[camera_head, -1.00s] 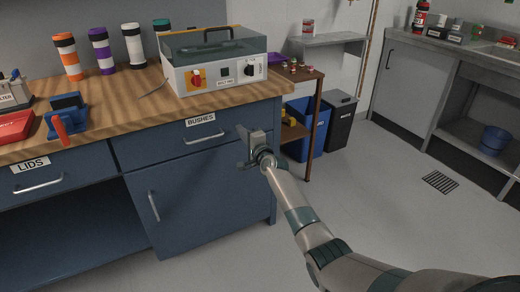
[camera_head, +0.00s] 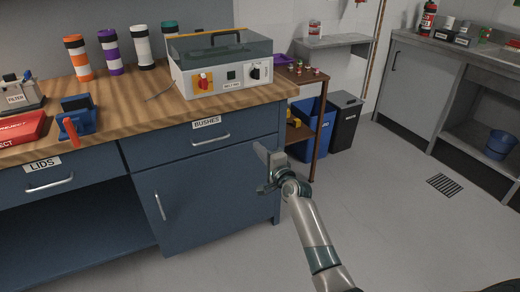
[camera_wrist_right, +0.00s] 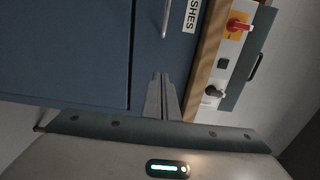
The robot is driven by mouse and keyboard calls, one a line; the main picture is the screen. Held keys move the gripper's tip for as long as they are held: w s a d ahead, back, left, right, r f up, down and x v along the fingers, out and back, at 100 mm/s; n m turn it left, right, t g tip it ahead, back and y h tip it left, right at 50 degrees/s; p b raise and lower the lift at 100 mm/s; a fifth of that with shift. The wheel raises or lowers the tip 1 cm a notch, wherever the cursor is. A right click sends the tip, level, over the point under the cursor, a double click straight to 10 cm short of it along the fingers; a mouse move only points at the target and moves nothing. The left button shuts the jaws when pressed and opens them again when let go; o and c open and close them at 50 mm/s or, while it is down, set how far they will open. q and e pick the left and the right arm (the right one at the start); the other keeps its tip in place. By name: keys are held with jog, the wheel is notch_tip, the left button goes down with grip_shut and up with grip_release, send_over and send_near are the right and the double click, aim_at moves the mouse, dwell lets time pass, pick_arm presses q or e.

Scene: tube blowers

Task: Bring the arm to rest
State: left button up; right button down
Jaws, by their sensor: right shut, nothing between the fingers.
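My right gripper (camera_head: 262,162) is in the middle of the head view, in front of the blue cabinet below the bench top. Its arm (camera_head: 315,235) comes up from the bottom right. In the right wrist view its two fingers (camera_wrist_right: 160,92) are together with nothing between them. The fingers point towards the blue cabinet front (camera_wrist_right: 75,50) in that view. The head view does not show clearly whether they touch the cabinet. My left gripper is in neither view.
The BUSHES drawer (camera_head: 240,127) and LIDS drawer (camera_head: 70,168) are shut. A switch box (camera_head: 225,80) stands on the wooden bench (camera_head: 160,105). A brown shelf stand (camera_head: 325,135) and bins (camera_head: 345,120) stand to the right. The floor (camera_head: 400,225) at right is clear.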

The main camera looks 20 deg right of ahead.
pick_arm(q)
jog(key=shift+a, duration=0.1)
pick_arm(e)
jog(key=shift+s, duration=0.25)
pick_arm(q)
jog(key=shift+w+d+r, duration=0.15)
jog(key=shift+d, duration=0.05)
